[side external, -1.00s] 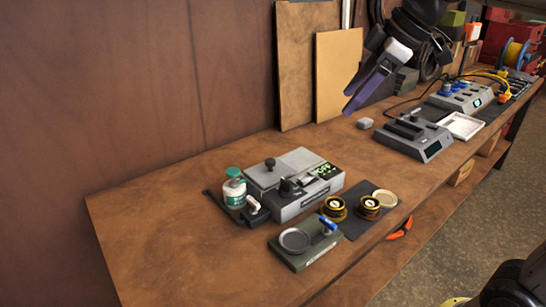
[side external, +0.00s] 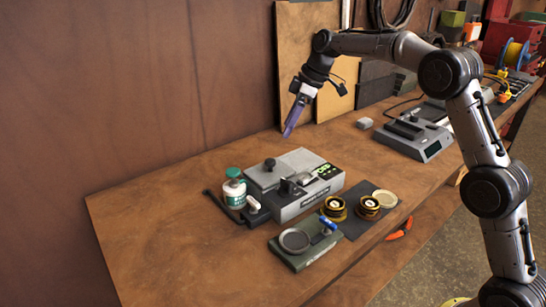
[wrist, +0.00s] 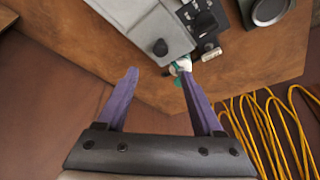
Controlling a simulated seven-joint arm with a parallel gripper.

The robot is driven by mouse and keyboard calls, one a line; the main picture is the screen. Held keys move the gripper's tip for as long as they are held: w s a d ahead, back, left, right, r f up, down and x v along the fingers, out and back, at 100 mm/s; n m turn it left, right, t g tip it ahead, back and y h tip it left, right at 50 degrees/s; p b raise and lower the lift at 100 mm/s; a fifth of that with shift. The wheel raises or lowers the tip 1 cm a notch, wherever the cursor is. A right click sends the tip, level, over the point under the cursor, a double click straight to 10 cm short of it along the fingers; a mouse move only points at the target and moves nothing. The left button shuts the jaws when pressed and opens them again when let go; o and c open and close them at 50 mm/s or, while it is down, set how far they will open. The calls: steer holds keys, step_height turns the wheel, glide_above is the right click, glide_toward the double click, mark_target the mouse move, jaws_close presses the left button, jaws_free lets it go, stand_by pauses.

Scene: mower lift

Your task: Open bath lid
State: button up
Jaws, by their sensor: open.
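The bath is a grey box (side external: 312,200) on the wooden bench in the side view. Its grey lid (side external: 262,178) with a black knob (side external: 269,163) lies flat on the left part of its top. In the wrist view the knob (wrist: 160,47) stands just beyond and between my fingertips, near a corner of the lid (wrist: 165,28). My gripper (side external: 288,134) is above and behind the bath, pointing down. In the wrist view its purple fingers (wrist: 158,76) are apart with nothing between them.
A white bottle with a green cap (side external: 233,190) stands close at the bath's left. A small green stand with a round dish (side external: 300,246) and brass pieces (side external: 368,207) sit in front. Another grey device (side external: 412,135) is farther right.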

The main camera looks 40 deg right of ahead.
mark_target(271, 160)
steer(key=x, duration=1.1)
steer(key=shift+a+f, duration=0.15)
steer(key=shift+f, duration=0.15)
jaws_close()
steer(key=shift+w, duration=0.1)
stand_by(0.8)
